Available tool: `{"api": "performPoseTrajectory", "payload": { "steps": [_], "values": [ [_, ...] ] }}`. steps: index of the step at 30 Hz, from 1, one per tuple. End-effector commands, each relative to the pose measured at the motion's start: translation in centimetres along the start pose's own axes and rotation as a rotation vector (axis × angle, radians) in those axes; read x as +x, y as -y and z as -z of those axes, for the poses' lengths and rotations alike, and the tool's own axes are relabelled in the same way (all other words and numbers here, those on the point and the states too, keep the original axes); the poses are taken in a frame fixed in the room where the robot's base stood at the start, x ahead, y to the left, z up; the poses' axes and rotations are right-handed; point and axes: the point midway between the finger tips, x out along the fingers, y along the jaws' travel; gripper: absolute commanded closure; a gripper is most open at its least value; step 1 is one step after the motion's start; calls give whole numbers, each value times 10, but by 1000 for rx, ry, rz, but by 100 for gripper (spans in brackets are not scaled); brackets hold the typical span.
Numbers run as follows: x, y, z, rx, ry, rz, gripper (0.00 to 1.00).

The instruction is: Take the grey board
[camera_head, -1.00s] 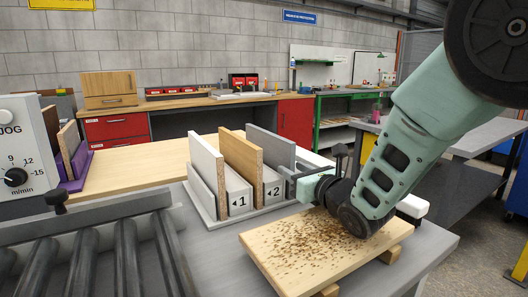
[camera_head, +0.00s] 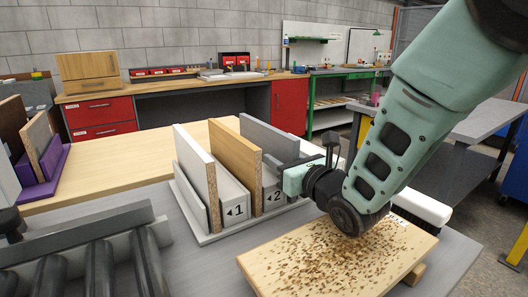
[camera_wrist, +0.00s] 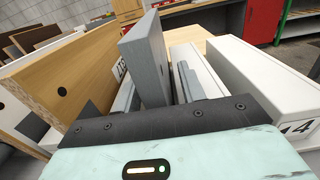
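The grey board (camera_head: 268,137) stands upright in the rack (camera_head: 212,238), in the slot right of the block marked 2. My gripper (camera_head: 290,172) is at the board's near end. In the wrist view, the grey board (camera_wrist: 147,62) rises between the two grey fingers of my gripper (camera_wrist: 155,92). The fingers look apart, one on each side of the board, with a narrow gap showing at the right one. The fingertips are partly hidden in the head view, and contact with the board cannot be made out.
A white board (camera_head: 197,175) and a wooden board (camera_head: 237,165) stand left in the rack. A speckled wooden board (camera_head: 335,262) lies in front, with a brush (camera_head: 421,207) beside it. Rollers (camera_head: 98,270) are at lower left; a purple rack (camera_head: 40,190) with boards stands behind them.

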Motion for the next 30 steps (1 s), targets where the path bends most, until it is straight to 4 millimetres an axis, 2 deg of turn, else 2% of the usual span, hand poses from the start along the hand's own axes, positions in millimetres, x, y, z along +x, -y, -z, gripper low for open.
{"api": "performPoseTrajectory", "payload": {
  "steps": [1, 5, 30],
  "values": [
    [0, 0, 0, 0, 0, 0, 63],
    [0, 0, 0, 0, 0, 0, 99],
    [0, 0, 0, 0, -1, 1, 100]
  ]
}}
